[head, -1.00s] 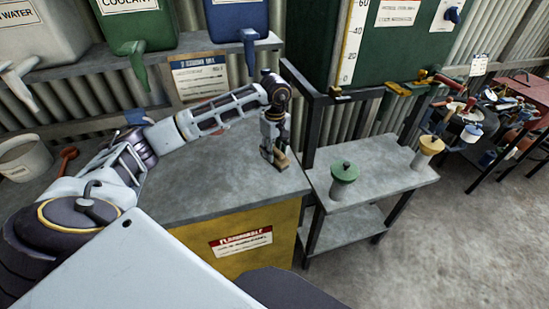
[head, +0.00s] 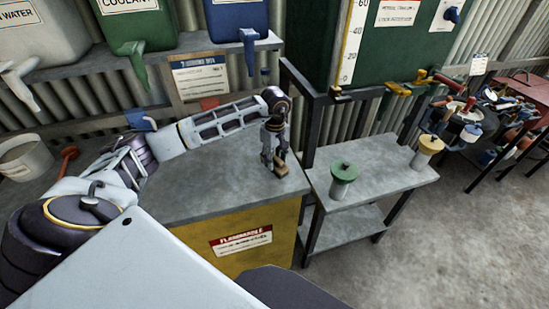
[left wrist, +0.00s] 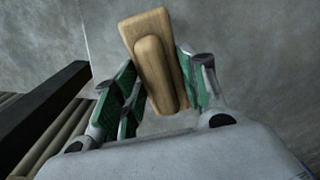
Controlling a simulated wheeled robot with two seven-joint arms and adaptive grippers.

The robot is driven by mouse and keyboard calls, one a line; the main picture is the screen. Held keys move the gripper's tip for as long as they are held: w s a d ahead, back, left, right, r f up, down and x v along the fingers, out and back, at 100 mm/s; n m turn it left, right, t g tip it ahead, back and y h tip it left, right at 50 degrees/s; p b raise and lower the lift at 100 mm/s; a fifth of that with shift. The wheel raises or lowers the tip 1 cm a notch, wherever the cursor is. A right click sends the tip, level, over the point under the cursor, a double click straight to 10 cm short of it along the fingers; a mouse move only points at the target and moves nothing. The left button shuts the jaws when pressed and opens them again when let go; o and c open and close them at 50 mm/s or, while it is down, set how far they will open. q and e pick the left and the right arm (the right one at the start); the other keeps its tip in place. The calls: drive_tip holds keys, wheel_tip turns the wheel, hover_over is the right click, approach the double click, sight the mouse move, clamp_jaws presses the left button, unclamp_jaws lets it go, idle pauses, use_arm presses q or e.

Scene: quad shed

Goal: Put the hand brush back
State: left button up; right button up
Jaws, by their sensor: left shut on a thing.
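The hand brush (head: 281,170) is a small tan wooden block with a raised grip. It is at the right end of the grey cabinet top (head: 222,184). My left gripper (head: 274,158) points down over it and is shut on it. In the left wrist view the brush (left wrist: 153,62) sits between the green-padded fingers of my left gripper (left wrist: 160,88), slightly tilted. Its bristles are hidden beneath the wood. I cannot tell if it touches the cabinet top. My right gripper is not in view.
A metal stand (head: 385,165) with a green-lidded pot (head: 343,178) and a yellow-lidded pot (head: 428,150) adjoins the cabinet on the right. A dark post (head: 308,128) rises close to my gripper. A white bucket (head: 24,158) stands at left. The cabinet's front middle is clear.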

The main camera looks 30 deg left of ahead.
sight(275, 156)
use_arm(q)
drive_tip(key=o, duration=0.7)
drive_tip(key=shift+f, duration=0.1)
drive_tip(key=o, duration=0.5)
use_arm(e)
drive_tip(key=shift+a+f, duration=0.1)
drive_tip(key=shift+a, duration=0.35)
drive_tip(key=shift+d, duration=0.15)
use_arm(q)
drive_tip(key=shift+r, duration=0.35)
wheel_tip(275, 156, up, 10)
drive_tip(key=shift+d+f+b, duration=0.1)
drive_tip(key=shift+b, duration=0.5)
drive_tip(key=shift+r, duration=0.9)
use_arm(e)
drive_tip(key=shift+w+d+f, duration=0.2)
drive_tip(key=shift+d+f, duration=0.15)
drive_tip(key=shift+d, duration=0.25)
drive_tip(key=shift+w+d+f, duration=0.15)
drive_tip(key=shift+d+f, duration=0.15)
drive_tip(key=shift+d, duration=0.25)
